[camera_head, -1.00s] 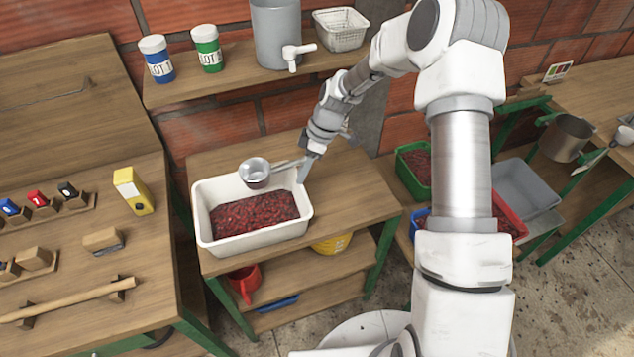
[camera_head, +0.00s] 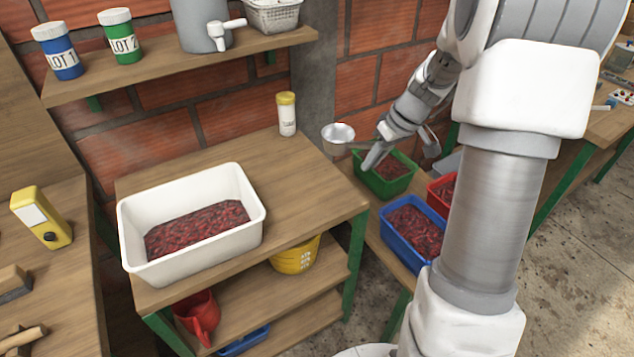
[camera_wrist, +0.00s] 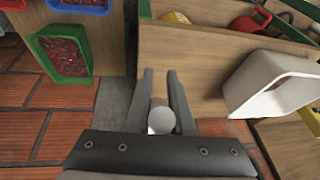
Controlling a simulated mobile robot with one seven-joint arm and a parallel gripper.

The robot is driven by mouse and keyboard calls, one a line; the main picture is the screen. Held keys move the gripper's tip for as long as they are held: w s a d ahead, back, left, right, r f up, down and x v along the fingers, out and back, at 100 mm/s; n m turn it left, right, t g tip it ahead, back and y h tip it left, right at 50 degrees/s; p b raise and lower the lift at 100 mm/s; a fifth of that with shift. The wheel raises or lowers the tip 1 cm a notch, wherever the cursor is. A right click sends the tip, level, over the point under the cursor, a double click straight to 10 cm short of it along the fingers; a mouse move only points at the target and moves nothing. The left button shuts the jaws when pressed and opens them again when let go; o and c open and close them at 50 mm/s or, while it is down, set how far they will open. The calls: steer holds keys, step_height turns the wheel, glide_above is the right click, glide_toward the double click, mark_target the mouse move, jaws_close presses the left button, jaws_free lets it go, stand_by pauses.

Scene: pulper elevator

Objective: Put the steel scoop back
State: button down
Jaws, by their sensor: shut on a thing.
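The steel scoop (camera_head: 338,134) is in the air near the back right corner of the wooden table, left of the green crate in the head view. Its bowl points left, and its handle runs right to my gripper (camera_head: 372,157). My gripper is shut on the handle, partly hidden by my wrist. In the wrist view my gripper (camera_wrist: 160,85) shows two dark fingers with a pale round shape between them; I cannot tell which part of the scoop this is. A white tub (camera_head: 250,185) with dark red cherries stands on the table, left of the scoop.
A yellow-capped jar (camera_head: 287,115) stands at the table's back edge, left of the scoop. Green (camera_head: 385,190), blue (camera_head: 385,225) and red (camera_head: 433,190) crates stand right of the table. A shelf (camera_head: 180,62) holds lot jars. The table's right part is clear.

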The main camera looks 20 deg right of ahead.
steer(key=shift+m+h, duration=0.3)
steer(key=shift+m, duration=0.6)
steer(key=w+a+f, duration=0.1)
steer(key=w+f, duration=0.1)
steer(key=w+a+f+b, duration=0.1)
steer(key=a+f, duration=0.1)
steer(key=w+a+f+b, duration=0.1)
steer(key=w+a+f, duration=0.1)
steer(key=f, duration=0.1)
steer(key=shift+w+a, duration=0.25)
steer(key=shift+w, duration=0.1)
steer(key=shift+f+b, duration=0.55)
steer(key=shift+f, duration=1.5)
steer(key=shift+f, duration=0.1)
steer(key=c, duration=0.8)
jaws_free()
